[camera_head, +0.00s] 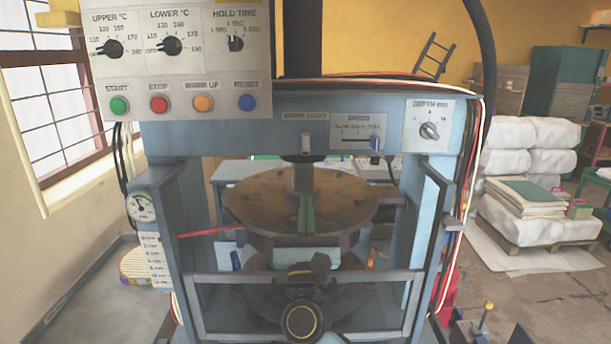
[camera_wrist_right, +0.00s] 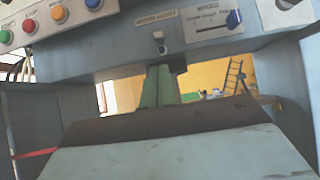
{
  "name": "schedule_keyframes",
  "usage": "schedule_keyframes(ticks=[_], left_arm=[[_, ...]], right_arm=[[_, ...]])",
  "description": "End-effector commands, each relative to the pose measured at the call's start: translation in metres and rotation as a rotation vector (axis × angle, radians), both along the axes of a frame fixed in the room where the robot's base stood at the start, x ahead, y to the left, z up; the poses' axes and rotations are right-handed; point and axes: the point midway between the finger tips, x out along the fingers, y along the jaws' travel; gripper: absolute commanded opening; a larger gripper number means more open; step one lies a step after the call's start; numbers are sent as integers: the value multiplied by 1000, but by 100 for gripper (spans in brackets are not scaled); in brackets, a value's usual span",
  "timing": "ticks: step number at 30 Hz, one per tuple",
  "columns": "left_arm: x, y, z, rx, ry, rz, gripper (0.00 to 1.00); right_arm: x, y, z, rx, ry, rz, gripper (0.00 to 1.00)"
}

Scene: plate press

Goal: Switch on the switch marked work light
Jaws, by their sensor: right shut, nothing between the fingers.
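The work light switch (camera_head: 305,144) is a small pale toggle on the blue crossbeam of the press, under a small label plate (camera_head: 305,116). In the right wrist view the switch (camera_wrist_right: 159,38) shows just above the fingertips. I cannot tell surely whether its lever is up or down. My right gripper (camera_head: 306,200) has green fingers, shut and empty, pointing forward below the switch and apart from it. The fingers also show in the right wrist view (camera_wrist_right: 158,72). My left gripper is not in view.
A speed slider with a blue knob (camera_head: 375,143) is right of the switch, then a depth dial (camera_head: 429,130). A control panel (camera_head: 175,73) with dials and coloured buttons hangs upper left. The round brown plate (camera_head: 250,198) lies below the beam. Press posts stand on both sides.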

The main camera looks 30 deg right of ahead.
Motion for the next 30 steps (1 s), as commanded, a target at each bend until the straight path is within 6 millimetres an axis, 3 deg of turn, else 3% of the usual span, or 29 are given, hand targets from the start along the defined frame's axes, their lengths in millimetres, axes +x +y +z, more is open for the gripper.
schedule_keyframes(ticks=[16,30], left_arm=[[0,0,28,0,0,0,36],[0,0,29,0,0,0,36]], right_arm=[[56,-34,56,-3,-1,0,0],[64,-40,62,-2,0,0,0]])
